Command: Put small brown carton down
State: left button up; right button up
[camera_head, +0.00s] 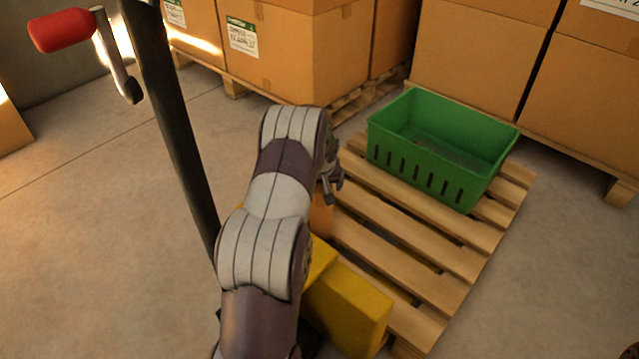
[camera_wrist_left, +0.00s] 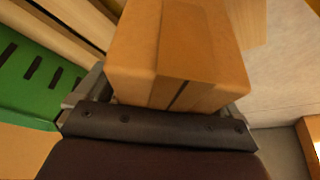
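The small brown carton (camera_wrist_left: 178,50) fills the middle of the left wrist view, between the two fingers of my left gripper (camera_wrist_left: 160,98). The gripper is shut on it. In the head view my left gripper (camera_head: 331,182) is over the left side of the wooden pallet, to the left of the green crate. My arm hides most of the carton there; a brown patch (camera_head: 321,217) of it shows just below the gripper. I cannot tell whether the carton touches the pallet. My right gripper is not in view.
An open green crate (camera_head: 376,146) stands on the far part of the wooden pallet (camera_head: 425,242); slats in front of it are bare. A yellow block (camera_head: 347,309) lies near the front left. A dark post (camera_head: 170,105) stands left. Large cartons (camera_head: 310,55) on pallets line the back.

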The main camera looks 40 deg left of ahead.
pick_arm(q)
jog(key=p+v, duration=0.3)
jog(key=v, duration=0.3)
jog(key=p+v, duration=0.4)
jog(key=v, duration=0.2)
jog(key=shift+d+r, duration=0.25)
jog(key=shift+d, duration=0.05)
jog(key=s+d+r+m+g+h, duration=0.1)
jog(key=s+d+r+m, duration=0.15)
jog(key=s+d, duration=0.4)
jog(key=s+d+r+m+h, duration=0.1)
jog(key=s+d+r+m, duration=0.15)
jog(key=d, duration=0.75)
jog(key=s+d+m, duration=0.1)
jog(key=s+d, duration=0.2)
jog(key=s, duration=0.2)
jog(key=s+d+m+g+h, duration=0.1)
jog(key=s+d+m, duration=0.1)
jog(key=s, duration=0.4)
jog(key=shift+s+d, duration=0.2)
jog(key=shift+d, duration=0.5)
